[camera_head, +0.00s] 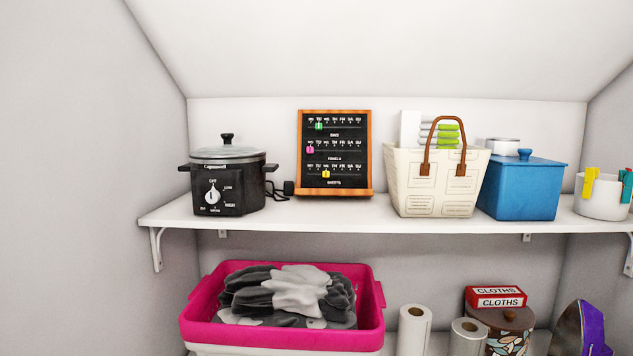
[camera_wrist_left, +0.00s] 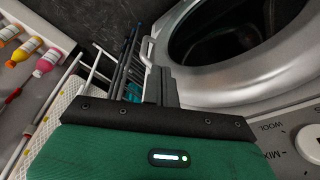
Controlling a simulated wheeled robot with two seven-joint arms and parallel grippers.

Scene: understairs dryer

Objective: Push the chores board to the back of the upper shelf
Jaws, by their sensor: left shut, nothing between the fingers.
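The chores board (camera_head: 335,152) is a black panel in an orange wooden frame, with rows of day labels and coloured markers. It stands upright on the white upper shelf (camera_head: 330,213), between the black slow cooker and the cream basket. It looks set towards the back of the shelf; I cannot tell whether it touches the wall. My left gripper (camera_wrist_left: 160,84) shows only in the left wrist view. It is shut and empty, beside a washing machine or dryer door, far from the board. My right gripper is not in view.
A slow cooker (camera_head: 228,176) stands left of the board, its cord and plug beside the board's foot. A cream basket (camera_head: 434,190) and a blue box (camera_head: 522,187) stand to the right. The sloped ceiling (camera_head: 370,48) hangs low. A drying rack (camera_wrist_left: 122,65) is near my left gripper.

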